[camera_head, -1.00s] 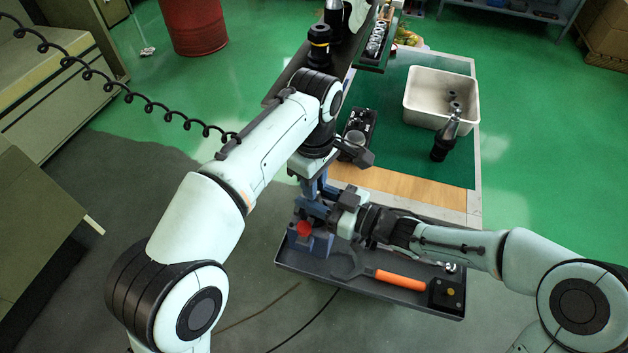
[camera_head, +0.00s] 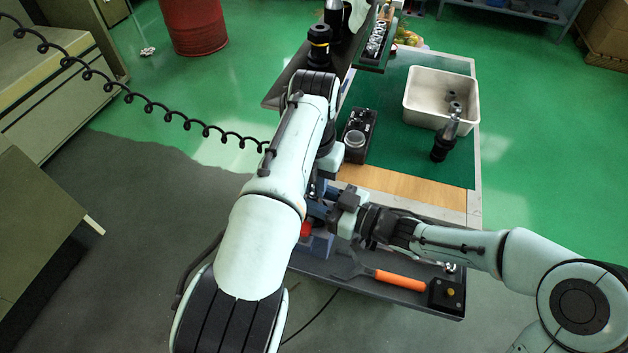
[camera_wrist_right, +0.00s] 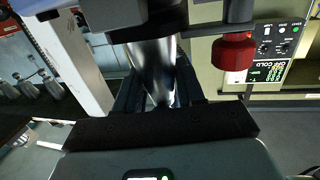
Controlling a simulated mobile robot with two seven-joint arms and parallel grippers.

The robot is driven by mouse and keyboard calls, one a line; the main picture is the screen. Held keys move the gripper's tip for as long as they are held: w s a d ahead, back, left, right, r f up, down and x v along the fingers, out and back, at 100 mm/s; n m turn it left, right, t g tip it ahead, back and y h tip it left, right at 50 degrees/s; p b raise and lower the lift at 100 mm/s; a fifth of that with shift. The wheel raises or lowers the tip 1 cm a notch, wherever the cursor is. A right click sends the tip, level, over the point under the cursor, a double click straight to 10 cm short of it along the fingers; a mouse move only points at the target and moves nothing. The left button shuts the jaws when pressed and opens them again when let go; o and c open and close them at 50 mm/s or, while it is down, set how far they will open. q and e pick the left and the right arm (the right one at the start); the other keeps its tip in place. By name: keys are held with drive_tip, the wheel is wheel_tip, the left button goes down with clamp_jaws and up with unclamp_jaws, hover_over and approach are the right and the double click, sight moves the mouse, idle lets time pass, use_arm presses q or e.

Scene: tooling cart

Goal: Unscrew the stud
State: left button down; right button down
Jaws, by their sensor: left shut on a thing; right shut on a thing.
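A blue holding fixture (camera_head: 320,243) with a red knob (camera_head: 306,230) stands at the dark tray's left end, partly covered by my left arm. My left gripper (camera_head: 322,178) points down above the fixture; its fingertips are mostly hidden behind my arm. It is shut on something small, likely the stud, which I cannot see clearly. My right gripper (camera_head: 347,208) reaches in from the right and is shut on a shiny metal tool holder (camera_wrist_right: 158,68), seen upright between its fingers in the right wrist view. The red knob also shows there (camera_wrist_right: 233,52).
A wrench with an orange handle (camera_head: 400,280) and a black box with a yellow button (camera_head: 446,295) lie on the dark tray (camera_head: 330,268). On the cart are a white bin (camera_head: 418,112), a standing tool holder (camera_head: 441,146) and a black block (camera_head: 358,133). A coiled cable hangs at left.

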drive_tip(key=shift+f, duration=0.1)
use_arm(q)
drive_tip(key=c, duration=1)
unclamp_jaws()
